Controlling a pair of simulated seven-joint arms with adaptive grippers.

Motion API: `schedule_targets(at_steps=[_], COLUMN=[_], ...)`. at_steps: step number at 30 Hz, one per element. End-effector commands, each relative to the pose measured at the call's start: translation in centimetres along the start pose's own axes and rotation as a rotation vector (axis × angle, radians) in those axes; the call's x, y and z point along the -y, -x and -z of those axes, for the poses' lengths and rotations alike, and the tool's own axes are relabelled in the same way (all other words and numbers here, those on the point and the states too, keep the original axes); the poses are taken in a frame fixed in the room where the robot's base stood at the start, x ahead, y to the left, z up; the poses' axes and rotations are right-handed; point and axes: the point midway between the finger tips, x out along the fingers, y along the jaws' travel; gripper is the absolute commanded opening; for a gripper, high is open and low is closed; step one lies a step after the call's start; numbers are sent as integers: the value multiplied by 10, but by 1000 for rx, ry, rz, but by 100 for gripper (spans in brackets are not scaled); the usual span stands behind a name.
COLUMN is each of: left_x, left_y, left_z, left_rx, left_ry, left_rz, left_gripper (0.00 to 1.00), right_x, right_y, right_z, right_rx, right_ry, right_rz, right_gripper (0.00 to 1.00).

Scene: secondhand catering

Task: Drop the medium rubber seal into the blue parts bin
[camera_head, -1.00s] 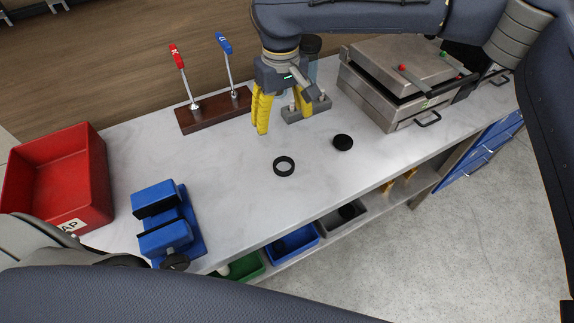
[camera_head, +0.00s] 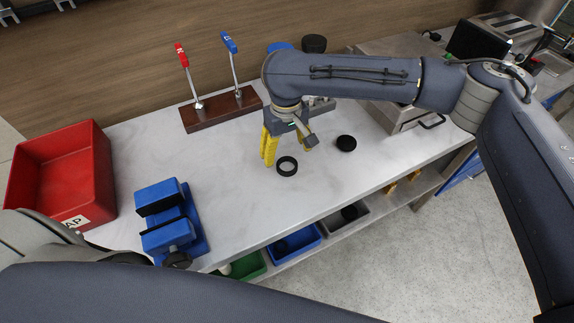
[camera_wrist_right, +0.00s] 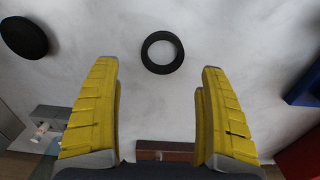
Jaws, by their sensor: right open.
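The rubber seal (camera_head: 287,173), a black ring, lies flat on the white worktop in the head view. It also shows in the right wrist view (camera_wrist_right: 144,54), just beyond the fingertips and roughly centred between them. My right gripper (camera_head: 288,152) has its yellow fingers open and empty, pointing down just behind the seal and apart from it. The fingers also show spread in the right wrist view (camera_wrist_right: 161,70). The blue parts bin (camera_head: 307,236) stands on the shelf below the front edge, with something dark inside. My left gripper is out of view.
A black disc (camera_head: 346,143) lies right of the seal. A blue vise (camera_head: 168,236) and a red bin (camera_head: 86,170) stand left. A lever block (camera_head: 222,109) stands behind. Green (camera_head: 247,266) and grey (camera_head: 345,222) bins flank the blue bin.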

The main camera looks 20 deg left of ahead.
Motion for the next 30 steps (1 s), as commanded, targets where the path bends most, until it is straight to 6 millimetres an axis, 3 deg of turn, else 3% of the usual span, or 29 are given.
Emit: schedule_targets(at_steps=[12, 24, 30], left_x=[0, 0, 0], left_y=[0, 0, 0], left_z=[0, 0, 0], left_rx=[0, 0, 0], left_ry=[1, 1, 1], left_rz=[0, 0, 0], left_gripper=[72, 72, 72], right_x=[3, 2, 2], right_y=[-42, -48, -48], right_z=[-6, -6, -6], right_rx=[2, 0, 0], right_ry=[0, 0, 0], right_rz=[2, 0, 0], right_gripper=[78, 79, 56])
